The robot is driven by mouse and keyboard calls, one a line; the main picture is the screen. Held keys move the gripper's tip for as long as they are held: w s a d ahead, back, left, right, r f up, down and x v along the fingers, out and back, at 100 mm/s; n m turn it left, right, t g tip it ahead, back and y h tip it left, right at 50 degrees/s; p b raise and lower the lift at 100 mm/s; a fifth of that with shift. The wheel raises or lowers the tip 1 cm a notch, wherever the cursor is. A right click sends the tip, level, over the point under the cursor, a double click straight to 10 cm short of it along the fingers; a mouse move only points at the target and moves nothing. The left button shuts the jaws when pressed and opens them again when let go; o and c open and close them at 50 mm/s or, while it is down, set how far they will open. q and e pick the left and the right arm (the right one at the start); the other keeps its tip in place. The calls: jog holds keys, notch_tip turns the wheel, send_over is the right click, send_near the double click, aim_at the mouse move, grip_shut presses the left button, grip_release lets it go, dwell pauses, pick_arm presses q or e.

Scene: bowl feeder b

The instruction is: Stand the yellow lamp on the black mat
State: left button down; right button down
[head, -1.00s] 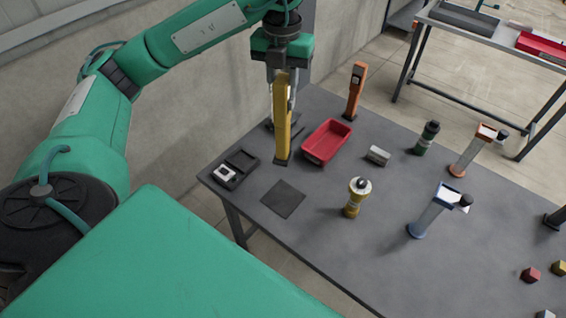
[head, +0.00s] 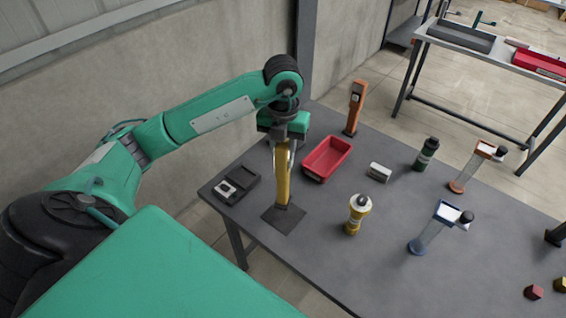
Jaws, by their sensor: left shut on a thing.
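The yellow lamp (head: 283,188) is a tall, slim, upright body with a dark foot. My left gripper (head: 282,146) is shut on its upper part from above. The lamp's lower end shows in front of the square black mat (head: 272,222), over its far part. I cannot tell whether the foot touches the mat or hovers just above it. The lamp hides part of the mat. My right gripper is not in view.
A dark tray (head: 224,197) with a small light-coloured device lies left of the mat. A red bin (head: 327,157) and an orange lamp-like tool (head: 355,107) stand behind. A yellow flashlight (head: 357,215) stands to the right. The table front beyond the mat is clear.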

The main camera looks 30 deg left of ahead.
aim_at(283, 164)
pick_arm(q)
notch_tip(283, 164, down, 3)
jog(key=shift+r, duration=0.15)
notch_tip(283, 164, down, 4)
jog(key=shift+r+p, duration=0.2)
jog(key=shift+p, duration=0.65)
jog(key=shift+f, duration=0.3)
jog(key=c, duration=1.1)
grip_release()
jog(key=shift+r, duration=0.15)
jog(key=shift+r, duration=0.2)
notch_tip(283, 164, up, 10)
jog(key=b, duration=0.3)
jog(key=shift+r+b, duration=0.3)
jog(key=shift+r, duration=0.5)
